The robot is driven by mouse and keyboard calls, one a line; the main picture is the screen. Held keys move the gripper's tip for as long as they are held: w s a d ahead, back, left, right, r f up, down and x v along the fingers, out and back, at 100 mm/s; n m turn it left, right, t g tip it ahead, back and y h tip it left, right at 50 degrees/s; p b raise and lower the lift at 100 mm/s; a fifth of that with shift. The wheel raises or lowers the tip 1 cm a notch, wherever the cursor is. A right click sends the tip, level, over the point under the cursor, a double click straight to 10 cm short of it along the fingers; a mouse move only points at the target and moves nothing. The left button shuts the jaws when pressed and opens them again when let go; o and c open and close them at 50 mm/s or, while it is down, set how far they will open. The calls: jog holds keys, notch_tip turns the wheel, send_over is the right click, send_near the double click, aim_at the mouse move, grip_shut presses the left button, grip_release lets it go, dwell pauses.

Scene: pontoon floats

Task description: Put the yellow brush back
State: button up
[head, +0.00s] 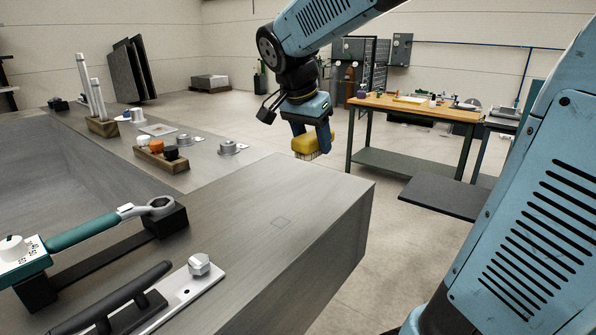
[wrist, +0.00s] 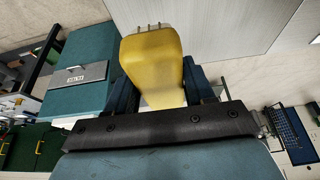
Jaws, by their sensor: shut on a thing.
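The yellow brush (head: 306,146) is held in my gripper (head: 314,136), with its pale bristles facing down. In the head view it hangs in the air past the far right edge of the grey metal top (head: 255,200), with floor seen behind it. In the wrist view the brush's yellow body (wrist: 152,62) sits between the two dark blue fingers (wrist: 160,85). A few thin bristle tips show at its far end.
A teal-handled wrench (head: 95,227) lies on black supports at the left. A wooden block with small jars (head: 162,158), a block with upright sticks (head: 102,127) and metal fittings (head: 229,148) stand along the far strip. A wooden workbench (head: 415,108) stands behind. The top's right part is clear.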

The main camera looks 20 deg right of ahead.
jog(key=w+d+f, duration=0.1)
jog(key=w+f, duration=0.3)
jog(key=w, duration=0.4)
send_over(305, 178)
jog(key=s+a, duration=0.1)
notch_tip(305, 178, down, 5)
jog(key=shift+s+a+r, duration=0.1)
jog(key=shift+s+r, duration=0.05)
jog(key=shift+w+f, duration=0.3)
jog(key=shift+f, duration=1.6)
jog(key=o, duration=1.1)
jog(key=shift+f, duration=0.1)
